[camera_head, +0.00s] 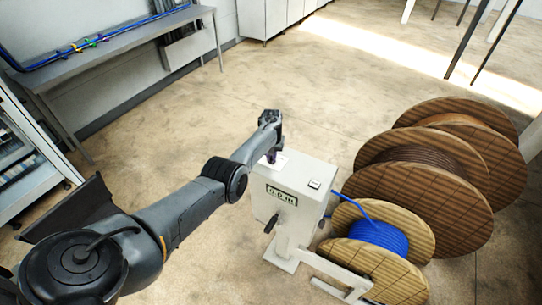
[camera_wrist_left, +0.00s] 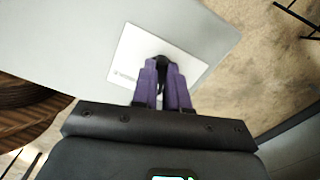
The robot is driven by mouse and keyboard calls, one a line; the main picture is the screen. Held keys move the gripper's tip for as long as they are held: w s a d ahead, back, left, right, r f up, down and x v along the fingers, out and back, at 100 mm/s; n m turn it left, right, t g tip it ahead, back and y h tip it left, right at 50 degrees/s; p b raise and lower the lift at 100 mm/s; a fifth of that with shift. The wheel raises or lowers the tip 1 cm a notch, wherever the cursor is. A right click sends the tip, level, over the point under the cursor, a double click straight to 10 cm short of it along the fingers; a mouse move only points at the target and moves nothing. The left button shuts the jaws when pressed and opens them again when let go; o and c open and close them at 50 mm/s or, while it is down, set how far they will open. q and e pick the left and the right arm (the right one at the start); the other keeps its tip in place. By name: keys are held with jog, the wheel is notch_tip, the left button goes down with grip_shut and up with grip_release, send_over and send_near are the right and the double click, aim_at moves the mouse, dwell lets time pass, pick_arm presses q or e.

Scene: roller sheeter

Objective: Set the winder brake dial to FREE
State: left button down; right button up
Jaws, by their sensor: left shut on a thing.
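The winder's pale grey housing (camera_head: 315,177) stands right of centre in the head view, and its top fills much of the left wrist view (camera_wrist_left: 215,32). A white label plate (camera_wrist_left: 127,58) lies on it, with print too small to read. The small black brake dial (camera_wrist_left: 163,60) sits on this plate, partly hidden between my fingers. My left gripper (camera_wrist_left: 165,76) has purple fingers, shut on the dial from either side. In the head view my left gripper (camera_head: 271,157) is at the housing's far left edge, and the dial's setting cannot be read. My right gripper is not in view.
The housing has a display (camera_head: 281,195) and a dark crank handle (camera_head: 272,222) on its front. A reel of blue cable (camera_head: 378,238) stands to its right, with large wooden drums (camera_head: 420,200) behind. A bench (camera_head: 110,45) runs along the back left wall. The floor between is clear.

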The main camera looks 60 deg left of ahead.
pick_arm(q)
jog(key=n, duration=0.3)
jog(key=shift+w+d, duration=0.1)
jog(key=shift+n, duration=0.3)
dwell(0.4)
jog(key=c, duration=1.1)
grip_release()
jog(key=shift+c, duration=0.2)
jog(key=shift+r, duration=0.1)
